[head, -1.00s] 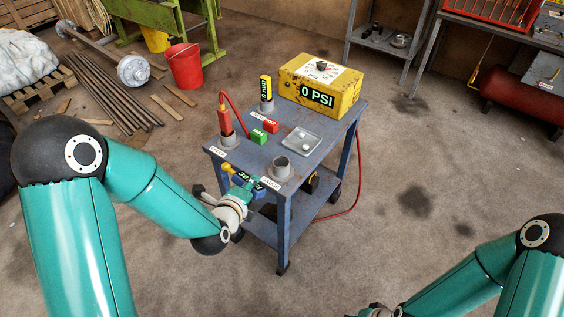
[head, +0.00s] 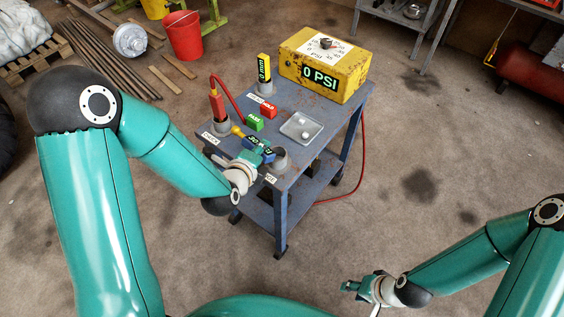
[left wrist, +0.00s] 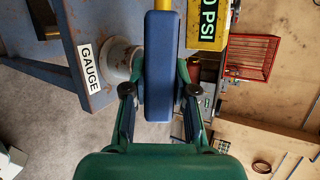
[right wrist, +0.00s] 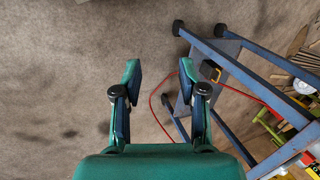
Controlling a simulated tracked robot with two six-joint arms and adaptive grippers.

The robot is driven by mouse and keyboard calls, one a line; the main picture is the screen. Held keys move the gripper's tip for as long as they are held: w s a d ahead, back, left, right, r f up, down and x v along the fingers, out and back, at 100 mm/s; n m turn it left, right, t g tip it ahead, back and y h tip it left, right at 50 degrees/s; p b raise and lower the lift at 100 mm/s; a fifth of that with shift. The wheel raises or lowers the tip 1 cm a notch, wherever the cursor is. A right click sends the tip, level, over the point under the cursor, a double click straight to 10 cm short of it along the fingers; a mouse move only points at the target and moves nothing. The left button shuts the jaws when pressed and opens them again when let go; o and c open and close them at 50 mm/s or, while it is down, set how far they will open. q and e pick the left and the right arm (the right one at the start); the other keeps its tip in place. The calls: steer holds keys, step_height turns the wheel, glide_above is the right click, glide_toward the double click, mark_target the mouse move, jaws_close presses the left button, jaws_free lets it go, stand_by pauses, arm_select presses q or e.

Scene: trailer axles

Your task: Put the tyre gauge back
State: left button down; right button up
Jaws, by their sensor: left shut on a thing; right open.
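The tyre gauge (head: 258,143) has a blue body, a small display and a yellow end. My left gripper (head: 250,156) is shut on it and holds it lying roughly level over the front of the blue cart. The left wrist view shows the blue body (left wrist: 160,70) between the fingers. The grey round holder (head: 279,160) by the GAUGE label is just right of the gauge, partly covered by it; the holder (left wrist: 120,58) also shows in the left wrist view. Whether they touch is unclear. My right gripper (head: 352,287) is open and empty, low and away from the cart.
On the cart (head: 318,150) stand a red tool (head: 217,106) with a hose in a cup, a yellow depth gauge (head: 264,70), a yellow PSI box (head: 322,64), a clear tray (head: 301,128), and red (head: 268,111) and green (head: 254,123) blocks. Open floor lies to the right.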

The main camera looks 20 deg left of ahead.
arm_select(q)
steer(key=shift+s+a+n, duration=0.1)
steer(key=shift+a+n, duration=0.1)
steer(key=shift+n, duration=0.1)
arm_select(e)
steer(key=o, duration=0.5)
arm_select(q)
steer(key=shift+d+f+n+g+y, duration=0.15)
steer(key=shift+d+n, duration=0.2)
steer(key=shift+n, duration=0.15)
steer(key=shift+d+f+n+g+y, duration=0.15)
steer(key=shift+d+n, duration=0.15)
steer(key=shift+n, duration=0.2)
steer(key=n, duration=0.1)
steer(key=d+n, duration=0.2)
steer(key=shift+w+r+n+g, duration=0.3)
steer(key=shift+w+r+g, duration=0.1)
steer(key=w+r+n+h, duration=0.2)
steer(key=r+n, duration=0.3)
steer(key=r, duration=0.4)
steer(key=w+r+n+t+h, duration=0.1)
steer(key=r+n, duration=0.4)
steer(key=r, duration=0.5)
steer(key=shift+w+a+t+h, duration=0.25)
steer(key=shift+w+t+h, duration=0.05)
steer(key=shift+w+h, duration=0.65)
